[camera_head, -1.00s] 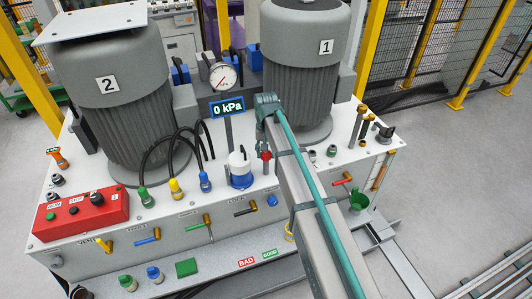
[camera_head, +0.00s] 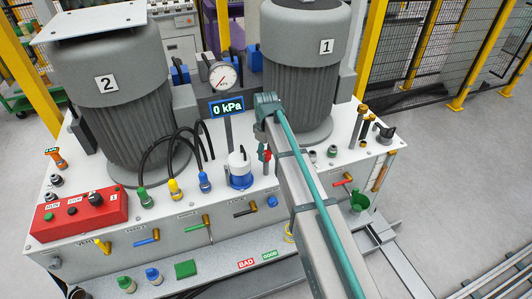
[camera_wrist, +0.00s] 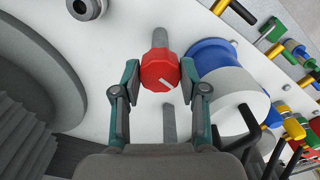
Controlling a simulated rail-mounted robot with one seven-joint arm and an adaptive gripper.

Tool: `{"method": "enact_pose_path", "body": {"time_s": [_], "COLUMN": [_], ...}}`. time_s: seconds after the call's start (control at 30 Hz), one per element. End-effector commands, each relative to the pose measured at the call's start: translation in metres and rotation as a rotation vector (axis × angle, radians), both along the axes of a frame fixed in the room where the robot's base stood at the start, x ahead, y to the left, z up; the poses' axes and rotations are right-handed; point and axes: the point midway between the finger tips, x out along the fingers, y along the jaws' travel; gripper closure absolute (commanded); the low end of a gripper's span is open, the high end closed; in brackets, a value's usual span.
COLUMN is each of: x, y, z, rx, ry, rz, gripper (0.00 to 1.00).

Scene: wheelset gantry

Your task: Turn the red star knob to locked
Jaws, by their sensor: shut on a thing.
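The red star knob (camera_wrist: 160,70) sits on the pale top plate, and a light line shows on its face, running diagonally. It also shows in the head view (camera_head: 264,154), partly hidden by my arm. My gripper (camera_wrist: 160,80) has one finger on each side of the knob and is shut on it. A dark grey mark (camera_wrist: 169,122) lies on the plate below the knob in the wrist view, and a grey one lies above it. I cannot read any label for the locked position.
A blue and white round fitting (camera_wrist: 228,85) stands close to the right finger in the wrist view. Motor 1 (camera_head: 302,60) stands behind my gripper. A gauge (camera_head: 223,76) and a 0 kPa display (camera_head: 228,107) stand to its left.

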Motion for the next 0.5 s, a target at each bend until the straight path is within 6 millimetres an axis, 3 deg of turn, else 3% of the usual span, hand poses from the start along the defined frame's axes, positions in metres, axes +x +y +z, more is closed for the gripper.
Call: {"method": "enact_pose_path", "body": {"time_s": [0.5], "x": [-0.0003], "y": [-0.0001], "z": [-0.0003], "rx": [0.000], "ry": [0.001], "rz": [0.228], "gripper": [0.92]}}
